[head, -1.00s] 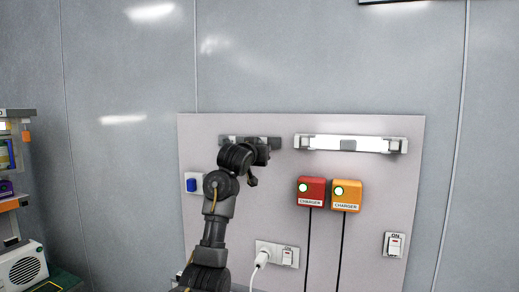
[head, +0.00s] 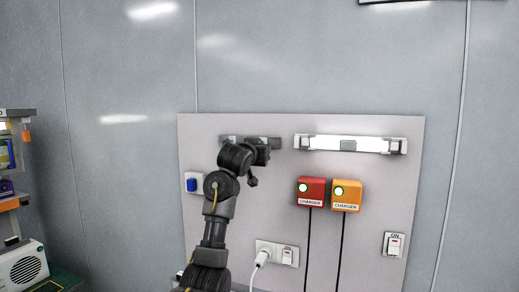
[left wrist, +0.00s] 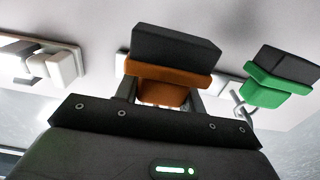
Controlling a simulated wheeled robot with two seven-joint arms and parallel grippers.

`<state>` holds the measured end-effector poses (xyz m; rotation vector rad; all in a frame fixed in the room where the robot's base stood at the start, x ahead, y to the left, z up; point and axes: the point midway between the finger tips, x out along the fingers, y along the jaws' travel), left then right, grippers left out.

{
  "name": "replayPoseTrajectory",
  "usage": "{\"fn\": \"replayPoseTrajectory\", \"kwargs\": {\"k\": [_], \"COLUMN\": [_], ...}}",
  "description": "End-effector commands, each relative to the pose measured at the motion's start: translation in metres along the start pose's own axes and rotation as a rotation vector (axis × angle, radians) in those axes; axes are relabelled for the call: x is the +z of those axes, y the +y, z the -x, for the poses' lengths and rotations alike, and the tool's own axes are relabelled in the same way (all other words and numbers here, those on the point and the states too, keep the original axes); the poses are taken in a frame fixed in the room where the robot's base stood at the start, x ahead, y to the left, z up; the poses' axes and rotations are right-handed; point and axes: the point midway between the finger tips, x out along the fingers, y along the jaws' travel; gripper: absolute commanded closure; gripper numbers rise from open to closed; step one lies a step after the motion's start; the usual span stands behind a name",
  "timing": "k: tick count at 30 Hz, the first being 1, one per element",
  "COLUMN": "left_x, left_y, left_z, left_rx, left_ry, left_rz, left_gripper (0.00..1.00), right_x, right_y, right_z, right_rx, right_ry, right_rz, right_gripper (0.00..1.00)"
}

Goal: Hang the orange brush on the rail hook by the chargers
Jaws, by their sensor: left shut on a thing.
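In the left wrist view, the orange brush (left wrist: 160,90) with its dark block (left wrist: 175,45) sits between the fingers of my left gripper (left wrist: 158,98), which is shut on it. In the head view my left arm reaches up in front of the panel, and its wrist covers part of a rail with dark pieces (head: 263,142); the orange brush is hidden there. Whether the brush touches a hook cannot be told. The red charger (head: 311,190) and orange charger (head: 346,195) are on the panel to the right of the arm. My right gripper is out of view.
A green brush (left wrist: 268,88) is close to the right of the orange one in the left wrist view. A white fixture (left wrist: 45,62) is at its left. A white bar (head: 325,142) is above the chargers. A socket with a white plug (head: 263,256) is lower down.

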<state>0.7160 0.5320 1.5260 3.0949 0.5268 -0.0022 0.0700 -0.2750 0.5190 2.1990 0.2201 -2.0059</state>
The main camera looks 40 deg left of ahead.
Motion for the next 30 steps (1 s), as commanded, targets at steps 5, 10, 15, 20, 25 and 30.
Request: {"fn": "replayPoseTrajectory", "kwargs": {"k": [5, 10, 15, 20, 25, 30], "left_x": [0.0, -0.001, 0.0, -0.001, -0.001, 0.0], "left_y": [0.0, 0.0, 0.0, 0.0, 0.0, 0.001], "left_z": [0.0, 0.0, 0.0, -0.003, -0.009, -0.012], "left_rx": [0.0, 0.0, 0.0, 0.001, 0.001, 0.002], "left_ry": [0.0, 0.0, 0.0, 0.0, -0.001, 0.001], "left_rz": [0.0, 0.0, 0.0, 0.0, -0.001, 0.0], "left_gripper": [0.84, 0.84, 0.84, 0.84, 0.84, 0.84], "right_x": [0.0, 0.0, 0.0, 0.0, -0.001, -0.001], "right_y": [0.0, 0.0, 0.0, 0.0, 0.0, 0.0], "right_z": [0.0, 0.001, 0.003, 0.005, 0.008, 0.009], "right_rx": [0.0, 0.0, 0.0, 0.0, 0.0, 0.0], "right_ry": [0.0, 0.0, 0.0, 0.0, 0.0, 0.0], "right_rz": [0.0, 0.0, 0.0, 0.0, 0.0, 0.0], "right_gripper": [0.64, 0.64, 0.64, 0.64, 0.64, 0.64]}}
